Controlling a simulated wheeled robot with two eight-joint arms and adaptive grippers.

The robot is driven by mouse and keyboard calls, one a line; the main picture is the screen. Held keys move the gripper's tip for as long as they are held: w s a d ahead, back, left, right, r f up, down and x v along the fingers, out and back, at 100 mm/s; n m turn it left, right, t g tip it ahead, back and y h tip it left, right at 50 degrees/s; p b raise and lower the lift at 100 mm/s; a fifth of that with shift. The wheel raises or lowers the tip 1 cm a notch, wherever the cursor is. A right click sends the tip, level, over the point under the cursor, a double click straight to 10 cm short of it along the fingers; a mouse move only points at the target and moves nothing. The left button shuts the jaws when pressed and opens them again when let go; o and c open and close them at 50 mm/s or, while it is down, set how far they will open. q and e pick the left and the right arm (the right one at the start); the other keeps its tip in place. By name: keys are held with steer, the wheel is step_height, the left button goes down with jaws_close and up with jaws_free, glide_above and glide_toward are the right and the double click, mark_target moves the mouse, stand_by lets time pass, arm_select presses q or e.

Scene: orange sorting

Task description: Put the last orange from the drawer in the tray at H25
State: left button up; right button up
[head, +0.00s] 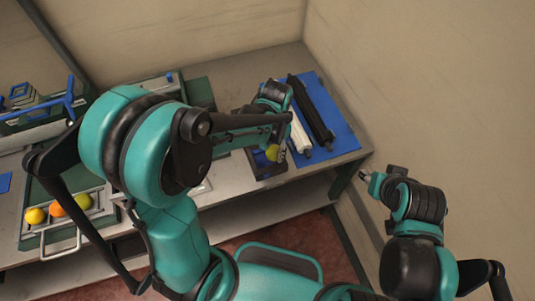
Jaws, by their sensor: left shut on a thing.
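My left gripper (279,150) is at the right end of the bench, shut on a round yellow fruit (271,154). The fruit is partly hidden by the gripper. It is over or in a small dark tray (262,173); I cannot tell whether it touches the bottom. My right gripper (368,177) is in the air to the right of the bench, apart from everything; its fingers are too small to read.
A blue mat (336,125) with dark and white bars lies behind and right of the tray. A wall (420,90) stands close on the right. My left arm hides the bench's middle. Blue-handled items (40,105) stand at the back left.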

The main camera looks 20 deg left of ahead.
arm_select(q)
steer(key=a+f, duration=0.1)
steer(key=w+a+f, duration=0.1)
steer(key=shift+w+a, duration=0.15)
steer(key=shift+a, duration=0.2)
steer(key=shift+f+b, duration=1.05)
steer(key=shift+f, duration=0.85)
steer(key=shift+f, duration=0.15)
steer(key=o, duration=0.9)
